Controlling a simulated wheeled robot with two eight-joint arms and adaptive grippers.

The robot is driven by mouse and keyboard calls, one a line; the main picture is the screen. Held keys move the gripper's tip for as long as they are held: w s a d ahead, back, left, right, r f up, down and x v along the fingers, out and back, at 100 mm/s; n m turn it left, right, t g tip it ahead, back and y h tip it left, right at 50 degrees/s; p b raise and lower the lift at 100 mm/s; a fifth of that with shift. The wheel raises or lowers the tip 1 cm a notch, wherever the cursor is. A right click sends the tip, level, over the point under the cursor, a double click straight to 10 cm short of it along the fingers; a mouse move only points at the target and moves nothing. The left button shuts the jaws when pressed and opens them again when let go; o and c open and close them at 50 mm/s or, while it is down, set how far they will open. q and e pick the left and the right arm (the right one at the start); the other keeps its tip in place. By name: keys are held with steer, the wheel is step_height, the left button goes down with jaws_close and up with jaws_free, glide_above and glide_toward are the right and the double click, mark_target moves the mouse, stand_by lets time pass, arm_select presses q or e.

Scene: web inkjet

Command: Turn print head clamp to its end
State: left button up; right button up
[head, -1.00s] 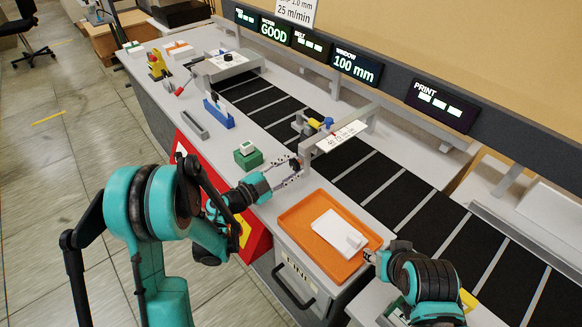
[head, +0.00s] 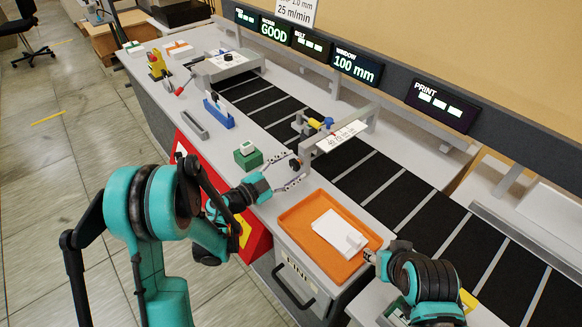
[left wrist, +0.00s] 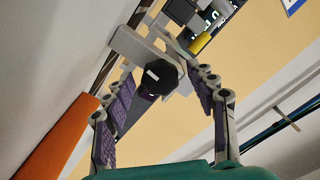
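The print head clamp shows as a black lobed knob with a white mark (left wrist: 160,75) on a grey bracket in the left wrist view. In the head view the dark knob (head: 295,164) is at the near end of the grey frame (head: 310,152) over the belt. My left gripper (head: 297,168) is at the knob, with its fingers spread on either side. In the left wrist view its purple-padded fingers (left wrist: 160,84) are apart, with the knob between and beyond their tips; contact is unclear. My right gripper (head: 369,257) is beside the orange tray; its fingers are too small to judge.
The orange tray (head: 295,217) holds a white slab (head: 340,233) on the near right. A green block (head: 247,156) stands left of my left gripper. The dark striped belt (head: 390,190) runs behind. A blue holder (head: 218,112) stands farther left.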

arm_select(q)
steer(key=v, duration=0.7)
steer(key=shift+s+a, duration=0.2)
steer(key=shift+s, duration=0.05)
stand_by(0.4)
